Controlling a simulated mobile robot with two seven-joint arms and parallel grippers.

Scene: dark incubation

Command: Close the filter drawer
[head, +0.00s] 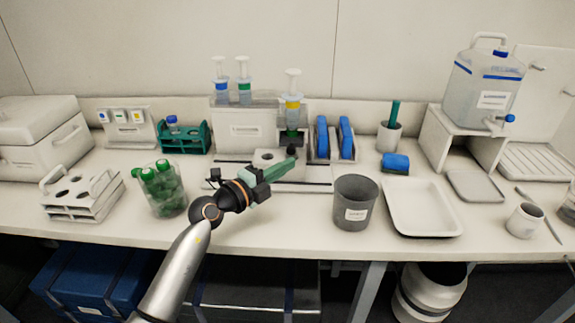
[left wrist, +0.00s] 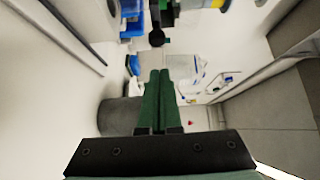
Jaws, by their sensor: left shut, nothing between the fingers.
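The white filter station (head: 235,117) stands at the back middle of the bench, with a label on its front. A low white block with a round opening (head: 264,157) juts out in front of it; it looks like the filter drawer, pulled out. My left gripper (head: 293,160) has its green fingers shut and empty, just right of this block, and partly hides its front. In the left wrist view the shut fingers (left wrist: 158,75) point at a round black knob (left wrist: 156,38), with a small gap between. I cannot tell whether the knob belongs to the drawer. My right gripper is not in view.
Syringes (head: 293,85) stand upright on the station. A blue-block rack (head: 333,140) stands close to its right. A grey bin (head: 355,203) and white tray (head: 422,208) are at the front right. A beaker with green-capped tubes (head: 163,190) is left of my arm.

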